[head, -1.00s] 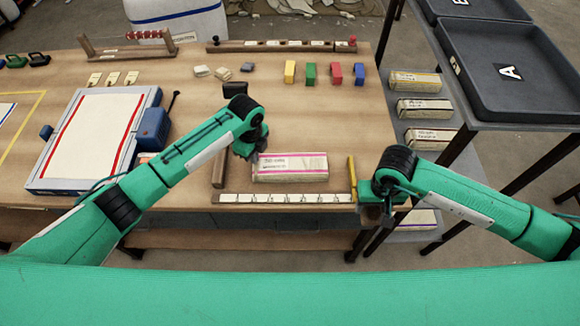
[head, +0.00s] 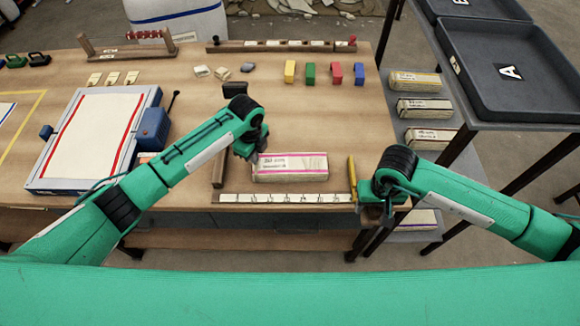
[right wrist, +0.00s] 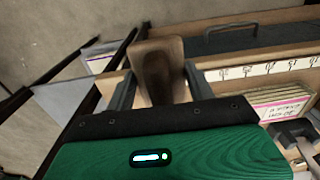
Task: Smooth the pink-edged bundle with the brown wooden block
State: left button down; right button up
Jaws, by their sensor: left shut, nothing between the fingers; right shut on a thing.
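The cloth bundle (head: 290,175) with a pink edge lies near the table's front edge, behind a marked ruler strip. Its pink line runs along the front and its label faces up. It also shows at the right of the right wrist view (right wrist: 280,107). My left gripper (head: 245,152) is shut and empty at the bundle's upper left corner; whether it touches is unclear. My right gripper (head: 385,208) is right of the bundle, past the table's right edge. In the right wrist view it is shut on the brown wooden block (right wrist: 158,75), clear of the bundle.
The ruler strip (head: 285,198) lies in front of the bundle, and a yellow upright piece (head: 352,172) stands at its right. A brown bar (head: 219,172) lies left of it. Several labelled bundles (head: 424,108) sit on the right shelf.

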pick_arm(q)
jog(key=shift+f, duration=0.5)
pick_arm(e)
jog(key=shift+f, duration=0.15)
